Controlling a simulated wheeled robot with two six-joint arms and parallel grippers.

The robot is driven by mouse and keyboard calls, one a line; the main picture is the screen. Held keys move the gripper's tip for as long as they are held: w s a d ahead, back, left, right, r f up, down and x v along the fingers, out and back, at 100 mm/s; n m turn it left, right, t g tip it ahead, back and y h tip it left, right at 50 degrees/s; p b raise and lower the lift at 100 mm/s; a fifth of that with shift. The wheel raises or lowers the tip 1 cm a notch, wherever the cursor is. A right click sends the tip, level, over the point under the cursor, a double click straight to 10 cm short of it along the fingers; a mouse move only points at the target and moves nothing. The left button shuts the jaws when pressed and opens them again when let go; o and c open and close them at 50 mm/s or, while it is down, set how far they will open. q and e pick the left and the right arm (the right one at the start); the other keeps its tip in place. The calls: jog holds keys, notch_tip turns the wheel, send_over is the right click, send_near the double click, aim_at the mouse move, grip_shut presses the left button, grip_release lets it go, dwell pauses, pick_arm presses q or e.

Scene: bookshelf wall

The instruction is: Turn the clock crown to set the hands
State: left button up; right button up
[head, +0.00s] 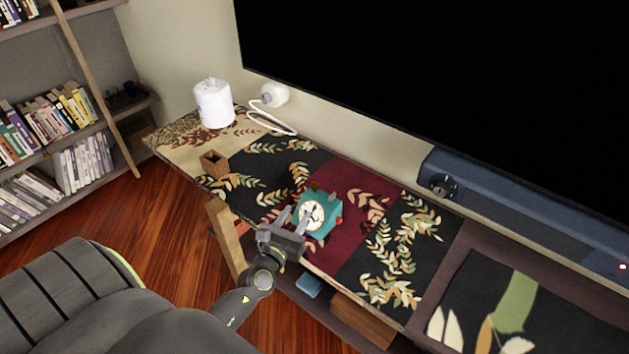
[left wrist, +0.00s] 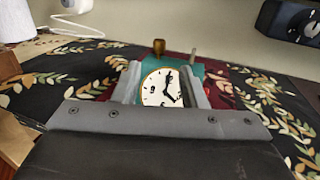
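The teal clock (head: 328,227) stands on the dark red patch of the patterned cabinet top in the head view. Its round white face with black hands (left wrist: 161,87) shows in the left wrist view. A brass-coloured knob (left wrist: 158,47) sticks up at the clock's far side, and a small red part (head: 339,221) shows at its right side. My left gripper (head: 291,214) is at the clock's front left. Its two fingers are spread, with the face seen between them in the left wrist view (left wrist: 160,82). I cannot tell whether they touch the clock. My right gripper is out of view.
A brown open box (head: 214,163), a white canister (head: 213,104) and a white corded device (head: 274,95) stand to the left on the cabinet top. A dark blue soundbar (head: 520,215) and large black screen (head: 450,70) are behind. The patterned top right of the clock is clear.

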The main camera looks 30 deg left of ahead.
aim_at(313, 186)
pick_arm(q)
jog(key=w+a, duration=0.1)
jog(key=w, duration=0.7)
jog(key=w+a, duration=0.1)
jog(key=w, duration=0.3)
jog(key=shift+w+a, duration=0.35)
jog(key=shift+w, duration=0.05)
jog(key=shift+f, duration=0.1)
grip_shut()
